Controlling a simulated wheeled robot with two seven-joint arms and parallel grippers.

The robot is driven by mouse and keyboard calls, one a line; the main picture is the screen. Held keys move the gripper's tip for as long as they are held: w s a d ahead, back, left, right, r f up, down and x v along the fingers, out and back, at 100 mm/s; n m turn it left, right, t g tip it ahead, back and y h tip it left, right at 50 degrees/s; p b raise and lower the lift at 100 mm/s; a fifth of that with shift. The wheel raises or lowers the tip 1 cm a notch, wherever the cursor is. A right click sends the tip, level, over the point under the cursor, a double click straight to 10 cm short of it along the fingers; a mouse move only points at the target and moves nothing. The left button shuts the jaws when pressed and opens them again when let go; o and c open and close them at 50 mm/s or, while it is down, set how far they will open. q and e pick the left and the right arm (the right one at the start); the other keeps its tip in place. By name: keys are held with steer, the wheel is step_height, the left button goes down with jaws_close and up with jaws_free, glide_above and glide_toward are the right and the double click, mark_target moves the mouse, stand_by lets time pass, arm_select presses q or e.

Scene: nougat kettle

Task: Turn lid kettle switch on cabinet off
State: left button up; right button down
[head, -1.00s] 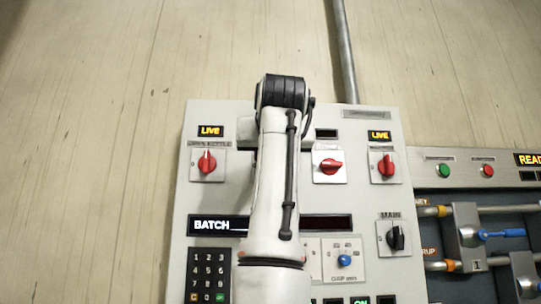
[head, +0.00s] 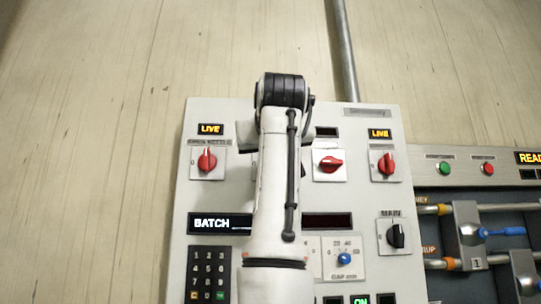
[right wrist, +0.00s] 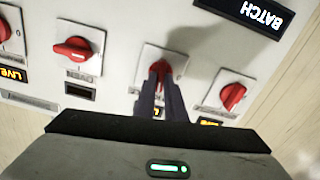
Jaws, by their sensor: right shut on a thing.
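My right gripper (right wrist: 160,92) is shut on the red handle of a rotary switch (right wrist: 162,68) in the right wrist view. An amber display beside this switch is lit, partly hidden by the fingers. In the head view my right arm covers that switch, and the gripper's fingers are hidden. The switch's own label cannot be read, so I cannot confirm that it is the lid kettle switch. The panel, the control cabinet (head: 205,275), is pale grey. My left gripper is not in view.
Red switches flank the held one: an upright one (head: 207,160) under a LIVE display, a sideways one (head: 330,165) under a dark display, and another upright one (head: 386,164) under LIVE. A black MAIN switch (head: 397,235) and keypad (head: 208,270) sit lower. Pipes with blue-handled valves (head: 500,232) are right.

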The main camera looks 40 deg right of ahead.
steer(key=shift+w+a+f+n+p, duration=0.1)
steer(key=shift+n+p, duration=0.05)
steer(key=shift+n, duration=2.55)
steer(key=shift+a+f+n+p, duration=0.1)
steer(key=shift+n, duration=2.6)
steer(key=shift+w+f+n+p, duration=0.1)
steer(key=shift+n+p, duration=0.05)
steer(key=shift+n, duration=2.55)
steer(key=c, duration=1.8)
jaws_free()
steer(key=shift+s, duration=0.1)
steer(key=shift+s+a, duration=0.1)
